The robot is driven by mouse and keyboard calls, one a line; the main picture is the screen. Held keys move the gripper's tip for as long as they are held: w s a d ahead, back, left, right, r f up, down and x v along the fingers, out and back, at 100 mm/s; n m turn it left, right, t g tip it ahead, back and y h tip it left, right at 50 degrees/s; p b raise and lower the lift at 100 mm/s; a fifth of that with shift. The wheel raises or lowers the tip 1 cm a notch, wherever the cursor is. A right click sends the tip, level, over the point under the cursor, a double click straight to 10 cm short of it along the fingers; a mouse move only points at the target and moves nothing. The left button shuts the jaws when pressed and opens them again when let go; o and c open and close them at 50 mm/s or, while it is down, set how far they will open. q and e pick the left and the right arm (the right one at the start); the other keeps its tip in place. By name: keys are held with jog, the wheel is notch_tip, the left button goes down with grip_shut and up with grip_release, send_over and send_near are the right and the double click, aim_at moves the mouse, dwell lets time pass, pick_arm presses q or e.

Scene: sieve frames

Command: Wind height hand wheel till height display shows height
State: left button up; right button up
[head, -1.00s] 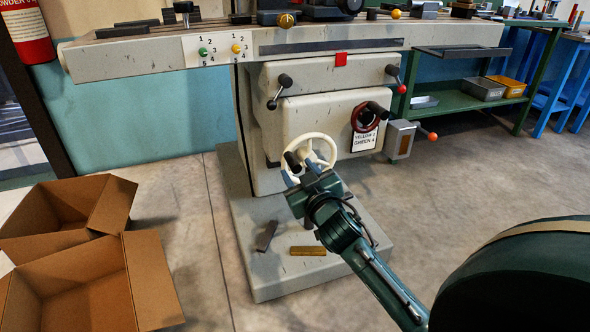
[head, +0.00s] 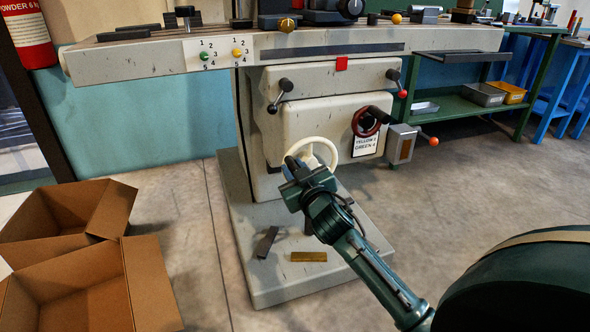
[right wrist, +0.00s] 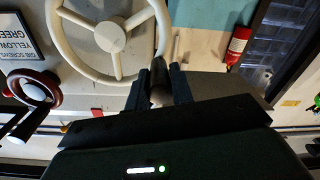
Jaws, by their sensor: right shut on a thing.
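A white spoked hand wheel (head: 334,154) sits on the front of the pale machine, low on its body. It also shows large at the top of the right wrist view (right wrist: 110,37). My right gripper (head: 296,168) is at the wheel's lower left side. In the right wrist view its two dark fingers (right wrist: 160,88) are closed on the wheel's handle (right wrist: 160,96), a rounded grip by the rim. I cannot make out a height display or a reading in either view. My left gripper is not in view.
A dark red hand wheel (head: 363,122) with a card (head: 366,145) reading yellow and green is at the upper right. Levers (head: 281,95) stick out above. A gold block (head: 308,257) and a dark block (head: 267,242) lie on the machine base. Open cardboard boxes (head: 150,280) stand at left.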

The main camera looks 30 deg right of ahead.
jog(key=shift+d, duration=0.1)
grip_shut()
jog(key=shift+p, duration=0.4)
jog(key=shift+f+n+p, duration=0.2)
jog(key=shift+n+p, duration=0.2)
jog(key=shift+n, duration=0.2)
jog(key=shift+a+f+n, duration=0.2)
jog(key=shift+f+n, duration=0.05)
jog(key=shift+n, duration=0.05)
jog(key=shift+f, duration=0.2)
jog(key=o, duration=0.7)
grip_release()
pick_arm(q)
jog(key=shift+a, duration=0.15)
pick_arm(e)
jog(key=shift+o, duration=0.2)
jog(key=shift+a, duration=0.1)
